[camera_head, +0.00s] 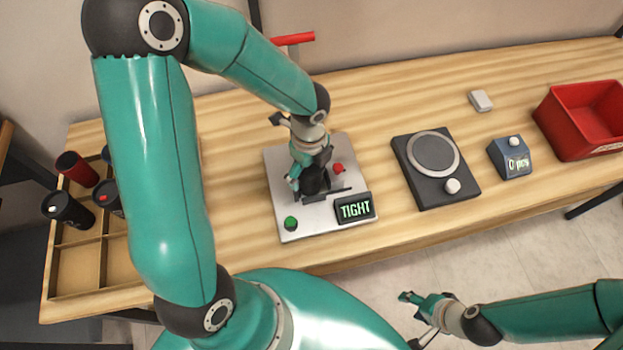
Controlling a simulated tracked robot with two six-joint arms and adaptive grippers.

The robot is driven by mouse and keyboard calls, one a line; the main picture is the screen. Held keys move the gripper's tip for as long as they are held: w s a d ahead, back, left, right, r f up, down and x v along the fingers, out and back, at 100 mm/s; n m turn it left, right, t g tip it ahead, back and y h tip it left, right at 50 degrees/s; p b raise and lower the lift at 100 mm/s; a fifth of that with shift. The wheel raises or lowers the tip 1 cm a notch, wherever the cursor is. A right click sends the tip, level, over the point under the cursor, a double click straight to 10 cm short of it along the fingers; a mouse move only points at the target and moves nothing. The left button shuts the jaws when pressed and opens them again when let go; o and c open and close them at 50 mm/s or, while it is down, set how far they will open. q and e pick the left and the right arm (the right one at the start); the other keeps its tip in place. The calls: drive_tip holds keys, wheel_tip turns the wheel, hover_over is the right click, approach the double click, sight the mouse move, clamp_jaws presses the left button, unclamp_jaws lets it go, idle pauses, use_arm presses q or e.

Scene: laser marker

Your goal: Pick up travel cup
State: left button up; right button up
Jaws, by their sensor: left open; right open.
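A dark travel cup (316,184) appears to stand in the fixture on the light grey plate (290,220), mostly hidden by my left gripper. My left gripper (308,174) is open and right at this cup; I cannot tell if its fingers touch it. More cups are in the wooden tray at the left: a red one (77,168), a black one with a white mark (67,209), and others partly hidden by my arm. My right gripper (420,316) is open and empty, in front of the table's edge.

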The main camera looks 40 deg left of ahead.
use_arm(q)
drive_tip(key=c, duration=0.7)
drive_tip(key=shift+r, duration=0.15)
drive_tip(key=shift+c, duration=0.2)
